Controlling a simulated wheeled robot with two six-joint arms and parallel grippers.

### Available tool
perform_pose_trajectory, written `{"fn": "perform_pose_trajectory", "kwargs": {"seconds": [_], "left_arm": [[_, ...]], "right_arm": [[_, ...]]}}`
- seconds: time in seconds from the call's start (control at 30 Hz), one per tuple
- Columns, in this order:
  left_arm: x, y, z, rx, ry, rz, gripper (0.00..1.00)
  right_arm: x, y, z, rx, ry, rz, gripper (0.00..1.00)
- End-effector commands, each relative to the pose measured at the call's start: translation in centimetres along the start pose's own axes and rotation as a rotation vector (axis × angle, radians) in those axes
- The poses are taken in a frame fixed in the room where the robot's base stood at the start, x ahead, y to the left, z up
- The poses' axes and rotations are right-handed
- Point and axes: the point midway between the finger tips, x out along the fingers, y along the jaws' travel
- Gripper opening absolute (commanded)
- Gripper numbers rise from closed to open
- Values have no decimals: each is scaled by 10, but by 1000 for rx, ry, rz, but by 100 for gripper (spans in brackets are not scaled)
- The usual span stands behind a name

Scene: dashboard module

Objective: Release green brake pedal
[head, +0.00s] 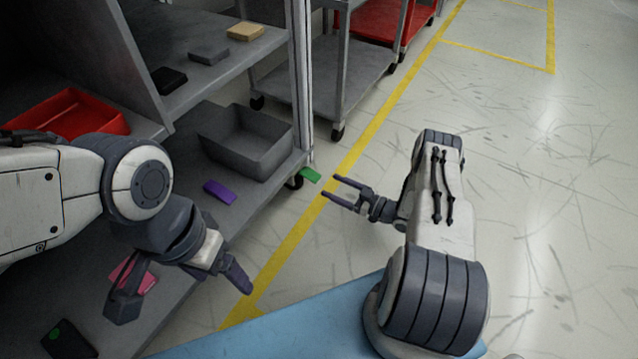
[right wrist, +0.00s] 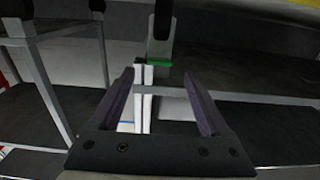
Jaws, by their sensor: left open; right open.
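The green brake pedal (head: 311,174) is a small flat green piece just beyond the fingertips of my right gripper (head: 330,186), by the shelf's front corner post. I cannot tell what it rests on. In the right wrist view the green pedal (right wrist: 158,63) shows edge-on past the open fingers (right wrist: 162,75), in front of a pale post. My right gripper is open and empty, apart from the pedal. My left gripper (head: 180,289) is open above the lower shelf at the left, with its fingers spread wide.
A grey bin (head: 262,150) and a purple piece (head: 220,192) are on the shelf. A pink piece (head: 146,276) lies beside my left gripper. A red tray (head: 66,112) sits further left. A grey cart (head: 335,75) stands behind. The floor at right is clear.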

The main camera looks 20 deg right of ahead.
Motion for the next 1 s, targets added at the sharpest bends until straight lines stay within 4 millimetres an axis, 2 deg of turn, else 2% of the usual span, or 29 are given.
{"fn": "perform_pose_trajectory", "kwargs": {"seconds": [0.03,0.1,0.3,0.47,0.7,0.77,0.9,0.93,1.0], "left_arm": [[10,-1,1,0,0,0,80],[17,-1,1,0,0,0,80],[29,-2,2,0,0,0,80],[31,-2,2,0,0,0,80],[30,-2,2,0,0,0,80],[31,-2,2,0,0,0,80],[31,-2,2,0,0,0,80],[31,-2,2,0,0,0,80],[30,-2,2,0,0,0,80]], "right_arm": [[12,-2,5,0,0,-5,80],[24,-1,5,-1,-1,-5,80],[51,-1,3,0,-2,-3,80],[59,-1,1,1,-2,-1,80],[60,0,0,1,-2,0,80],[59,0,0,1,-2,0,61],[59,0,0,1,-2,0,7],[59,0,0,1,-2,0,0],[59,0,0,2,-3,0,0]]}}
